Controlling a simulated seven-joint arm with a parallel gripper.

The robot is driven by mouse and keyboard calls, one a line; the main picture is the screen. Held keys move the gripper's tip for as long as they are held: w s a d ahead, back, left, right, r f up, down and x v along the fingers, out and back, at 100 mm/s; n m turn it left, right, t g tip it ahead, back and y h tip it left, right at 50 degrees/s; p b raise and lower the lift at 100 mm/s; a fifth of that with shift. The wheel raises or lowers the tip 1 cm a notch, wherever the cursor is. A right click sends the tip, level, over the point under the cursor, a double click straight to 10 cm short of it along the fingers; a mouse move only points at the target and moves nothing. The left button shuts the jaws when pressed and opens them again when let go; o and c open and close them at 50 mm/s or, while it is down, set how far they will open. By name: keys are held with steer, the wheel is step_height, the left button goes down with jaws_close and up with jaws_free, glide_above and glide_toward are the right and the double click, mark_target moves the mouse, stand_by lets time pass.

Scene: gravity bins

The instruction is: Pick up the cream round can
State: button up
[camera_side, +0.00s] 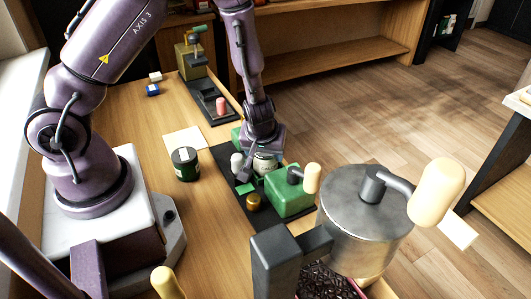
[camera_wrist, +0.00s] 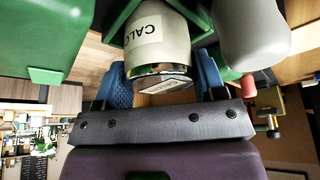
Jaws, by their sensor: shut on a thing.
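The cream round can (camera_wrist: 157,40) with a dark-lettered label is between the blue finger pads of my gripper (camera_wrist: 163,80) in the wrist view. My gripper is shut on it, with a pad on each side. In the side view the can (camera_side: 265,163) shows just below my gripper (camera_side: 262,150), among the green parts on the black mat. I cannot tell whether the can is lifted or still rests on something.
A green block with a cream-knobbed crank (camera_side: 290,194) stands close right of the can. A grey-white rounded object (camera_side: 237,163) is close left. A dark green can (camera_side: 185,163) stands on the table. A large metal drum (camera_side: 362,215) fills the right foreground.

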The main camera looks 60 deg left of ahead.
steer(key=shift+r, duration=0.15)
step_height(320, 180, up, 9)
steer(key=shift+r, duration=0.15)
steer(key=shift+s+a+r+n, duration=0.15)
steer(key=shift+a+n, duration=0.15)
steer(key=shift+a, duration=0.3)
steer(key=shift+s+a+r+n, duration=0.15)
steer(key=shift+a+n, duration=0.15)
steer(key=shift+a, duration=0.3)
steer(key=w+d+r+m+t+h, duration=0.1)
steer(key=d+r+m+h, duration=0.2)
steer(key=d+m, duration=0.5)
steer(key=r+m, duration=0.1)
steer(key=m, duration=0.2)
steer(key=shift+w+d+t+h, duration=0.2)
steer(key=shift+t+h, duration=0.1)
steer(key=shift+t, duration=0.1)
steer(key=shift+r, duration=0.1)
steer(key=shift+s, duration=0.1)
